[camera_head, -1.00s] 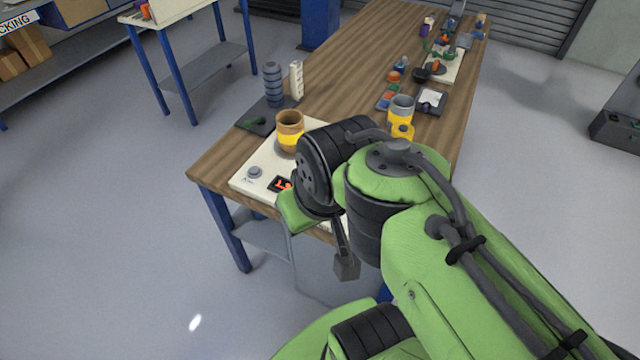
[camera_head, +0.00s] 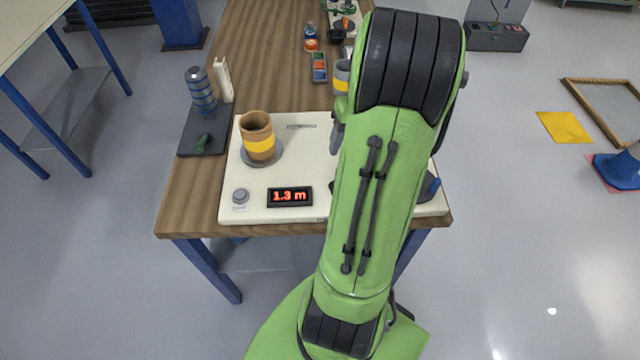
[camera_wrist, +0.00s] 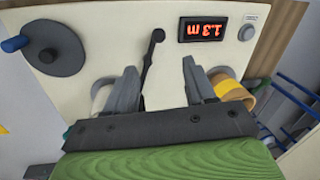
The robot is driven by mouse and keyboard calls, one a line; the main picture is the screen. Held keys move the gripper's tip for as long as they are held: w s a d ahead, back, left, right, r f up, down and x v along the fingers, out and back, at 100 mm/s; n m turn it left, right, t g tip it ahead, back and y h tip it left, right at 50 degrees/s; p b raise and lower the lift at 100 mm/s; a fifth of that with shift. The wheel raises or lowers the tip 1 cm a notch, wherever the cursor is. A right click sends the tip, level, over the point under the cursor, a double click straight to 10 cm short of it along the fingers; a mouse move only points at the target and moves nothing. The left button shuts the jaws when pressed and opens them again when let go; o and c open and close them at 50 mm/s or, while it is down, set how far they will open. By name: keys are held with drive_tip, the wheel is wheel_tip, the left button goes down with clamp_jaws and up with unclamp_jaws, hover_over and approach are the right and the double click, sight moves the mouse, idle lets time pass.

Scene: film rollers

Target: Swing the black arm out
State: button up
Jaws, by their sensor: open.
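The black arm (camera_wrist: 151,55) is a thin lever with a round end on the cream board (camera_head: 300,215). In the wrist view its round end lies beyond my fingertips and its shaft runs down between them. My gripper (camera_wrist: 160,72) is open, one finger on each side of the shaft, with no clear contact visible. In the head view my green arm hides the black arm and most of the gripper. A brown roll with a yellow band (camera_head: 257,138) stands on the board's left; it also shows in the wrist view (camera_wrist: 232,92).
A red display (camera_head: 290,196) reads 1.3 m, beside a grey knob (camera_head: 240,196). A dark disc (camera_wrist: 54,48) with a blue handle (camera_wrist: 14,44) is on the board's other side. A dark tray (camera_head: 200,135) with a blue-grey stack (camera_head: 201,92) lies left of the board.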

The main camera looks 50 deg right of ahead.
drive_tip(key=f+b, duration=0.1)
drive_tip(key=f, duration=0.4)
drive_tip(key=w+a+f+b, duration=0.1)
drive_tip(key=f+b, duration=0.1)
drive_tip(key=f, duration=0.3)
drive_tip(key=a+f+b, duration=0.1)
drive_tip(key=f, duration=0.4)
drive_tip(key=shift+w+a, duration=0.15)
drive_tip(key=shift+w, duration=0.15)
clamp_jaws()
